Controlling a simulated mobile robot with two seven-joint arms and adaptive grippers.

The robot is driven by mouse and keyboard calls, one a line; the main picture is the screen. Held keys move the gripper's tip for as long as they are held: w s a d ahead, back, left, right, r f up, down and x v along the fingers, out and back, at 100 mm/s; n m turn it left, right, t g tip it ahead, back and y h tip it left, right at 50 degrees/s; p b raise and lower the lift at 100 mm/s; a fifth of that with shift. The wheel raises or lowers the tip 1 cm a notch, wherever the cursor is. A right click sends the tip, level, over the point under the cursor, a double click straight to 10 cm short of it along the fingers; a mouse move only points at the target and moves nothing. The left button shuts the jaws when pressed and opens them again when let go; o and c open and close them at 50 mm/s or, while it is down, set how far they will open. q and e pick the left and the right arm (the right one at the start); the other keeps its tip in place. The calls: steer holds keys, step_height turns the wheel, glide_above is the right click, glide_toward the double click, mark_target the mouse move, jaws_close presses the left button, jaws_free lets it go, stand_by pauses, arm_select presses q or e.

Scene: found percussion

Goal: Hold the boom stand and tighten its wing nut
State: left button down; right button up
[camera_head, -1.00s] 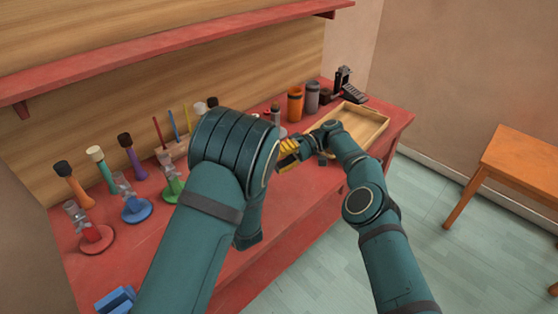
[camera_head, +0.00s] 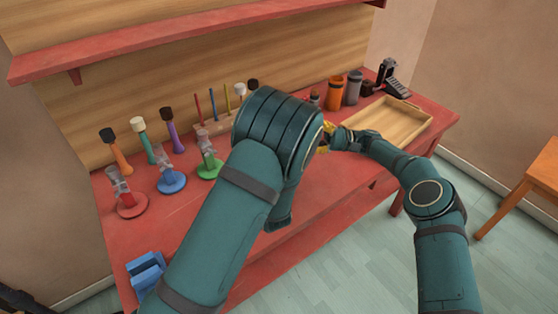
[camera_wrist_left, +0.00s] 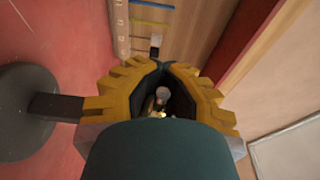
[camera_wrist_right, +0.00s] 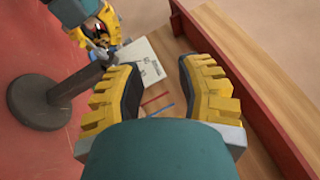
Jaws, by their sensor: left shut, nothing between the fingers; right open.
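The boom stand shows a dark round base and post in the right wrist view (camera_wrist_right: 38,105) and the left wrist view (camera_wrist_left: 25,110). In the head view my left arm hides it. My left gripper (camera_wrist_left: 162,70) is shut and empty, its fingertips touching. In the right wrist view it is at upper left, close to the upper end of the post; I cannot tell whether it touches. My right gripper (camera_wrist_right: 157,70) is open and empty, with the post just left of its left finger. I cannot make out the wing nut clearly.
A rack (camera_head: 215,127) of coloured sticks stands along the back. Red (camera_head: 130,205), blue (camera_head: 171,182) and green (camera_head: 209,168) based stands are at left. A wooden tray (camera_head: 425,128), orange cup (camera_head: 334,93) and grey cup (camera_head: 353,87) are at right. A red shelf (camera_head: 180,35) overhangs the back.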

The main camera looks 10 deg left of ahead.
steer(key=s+f+n+t+h, duration=0.2)
steer(key=s+n+t, duration=0.3)
steer(key=n, duration=0.6)
steer(key=s+d+f+n+t+h, duration=0.15)
steer(key=s+n+t, duration=0.25)
steer(key=n+t, duration=0.45)
steer(key=s+f+n+t+h, duration=0.2)
steer(key=s+f+n+t, duration=0.15)
steer(key=n, duration=0.85)
steer(key=shift+t, duration=0.3)
steer(key=x, duration=0.8)
steer(key=r+x, duration=0.1)
steer(key=x, duration=0.3)
steer(key=shift+s+a, duration=0.1)
steer(key=shift+s, duration=0.15)
steer(key=shift+o, duration=0.3)
